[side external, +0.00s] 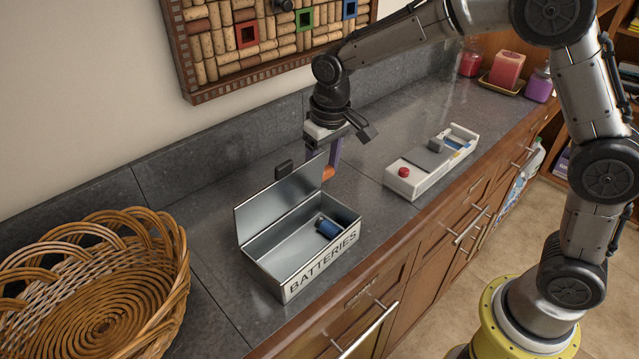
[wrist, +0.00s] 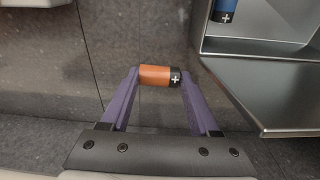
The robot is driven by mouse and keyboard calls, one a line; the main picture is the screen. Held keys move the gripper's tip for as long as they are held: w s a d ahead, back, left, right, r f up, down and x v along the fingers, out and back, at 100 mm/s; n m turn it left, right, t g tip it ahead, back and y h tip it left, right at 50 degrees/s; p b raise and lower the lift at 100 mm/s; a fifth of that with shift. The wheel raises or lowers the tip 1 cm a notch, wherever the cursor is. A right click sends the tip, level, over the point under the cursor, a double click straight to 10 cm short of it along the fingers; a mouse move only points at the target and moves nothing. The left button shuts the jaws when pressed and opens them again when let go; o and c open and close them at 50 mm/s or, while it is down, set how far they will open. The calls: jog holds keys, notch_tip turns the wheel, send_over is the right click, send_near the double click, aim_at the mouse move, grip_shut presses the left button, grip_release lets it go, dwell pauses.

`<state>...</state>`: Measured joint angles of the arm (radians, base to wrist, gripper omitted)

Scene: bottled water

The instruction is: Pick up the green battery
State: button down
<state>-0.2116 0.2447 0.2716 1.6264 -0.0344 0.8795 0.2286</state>
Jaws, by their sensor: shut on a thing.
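My gripper (wrist: 161,82) has its purple fingers shut on an orange battery (wrist: 155,75) with a black end marked with a plus. In the wrist view the battery lies sideways between the fingertips. In the side view my gripper (side external: 331,158) is just behind the open lid of the metal box, and the orange battery (side external: 329,173) shows partly past the lid. A blue battery (side external: 328,228) lies in the right end of the box; part of it also shows in the wrist view (wrist: 224,12). I see no green battery in either view.
The metal box (side external: 322,271) labelled BATTERIES stands on the grey counter with its lid (side external: 281,204) raised. A wicker basket (side external: 165,233) is at the left. A white device (side external: 412,187) with a red button is at the right. Candles (side external: 507,69) stand farther back.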

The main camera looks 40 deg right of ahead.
jog(key=shift+f, duration=1.85)
jog(key=shift+f, duration=0.1)
jog(key=shift+c, duration=0.6)
grip_release()
notch_tip(320, 180, up, 11)
jog(key=s, duration=0.1)
jog(key=shift+s, duration=0.15)
jog(key=shift+s+r, duration=0.1)
jog(key=shift+r, duration=0.5)
jog(key=shift+c, duration=1.4)
